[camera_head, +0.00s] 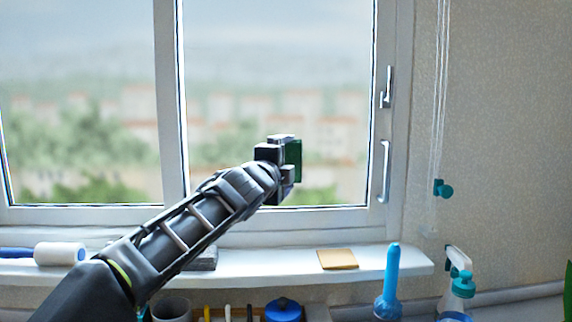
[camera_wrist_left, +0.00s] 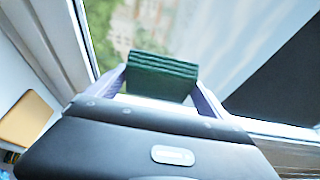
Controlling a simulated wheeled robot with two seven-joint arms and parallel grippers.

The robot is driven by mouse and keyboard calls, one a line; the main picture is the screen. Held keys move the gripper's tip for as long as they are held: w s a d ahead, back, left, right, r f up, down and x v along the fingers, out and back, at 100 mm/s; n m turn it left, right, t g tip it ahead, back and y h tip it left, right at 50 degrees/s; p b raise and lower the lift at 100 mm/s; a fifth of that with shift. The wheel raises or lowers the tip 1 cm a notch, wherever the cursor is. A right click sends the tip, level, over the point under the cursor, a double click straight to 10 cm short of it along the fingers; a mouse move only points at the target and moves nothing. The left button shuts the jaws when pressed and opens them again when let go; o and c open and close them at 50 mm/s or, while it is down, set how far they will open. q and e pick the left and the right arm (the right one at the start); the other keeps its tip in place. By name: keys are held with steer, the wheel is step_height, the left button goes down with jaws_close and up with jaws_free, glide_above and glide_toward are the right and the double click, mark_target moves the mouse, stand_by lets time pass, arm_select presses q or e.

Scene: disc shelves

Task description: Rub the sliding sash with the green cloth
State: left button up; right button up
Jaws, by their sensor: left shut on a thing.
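My left gripper (camera_head: 288,165) reaches up in front of the right-hand window sash (camera_head: 375,100), near its lower middle. It is shut on the folded green cloth (camera_head: 295,160), which shows as a dark green edge at the fingertips. In the left wrist view the green cloth (camera_wrist_left: 162,77) sits between the two fingers, with the glass right behind it. I cannot tell whether the cloth touches the glass. The sash has a white frame, with two handles on its right side. My right gripper is not in view.
The white sill (camera_head: 290,262) holds a tan sponge-like block (camera_head: 337,259) and a white roller (camera_head: 60,253) with a blue handle. Below stand a blue bottle-like thing (camera_head: 388,285), a spray bottle (camera_head: 459,290) and a blue-lidded container (camera_head: 284,309). A blind cord (camera_head: 440,100) hangs at right.

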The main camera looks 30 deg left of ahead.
mark_target(300, 162)
arm_select(q)
steer(key=shift+w+a+p, duration=0.6)
steer(key=shift+w, duration=0.2)
stand_by(0.4)
steer(key=shift+w+d+f+b, duration=0.15)
steer(key=shift+w+d+b, duration=0.15)
steer(key=shift+d+b, duration=0.2)
steer(key=shift+w+d+b, duration=0.5)
steer(key=shift+d+b, duration=0.1)
steer(key=shift+b, duration=0.05)
steer(key=shift+w+d, duration=0.35)
steer(key=shift+d, duration=0.2)
steer(key=shift+w+a+r, duration=0.1)
steer(key=shift+r, duration=0.1)
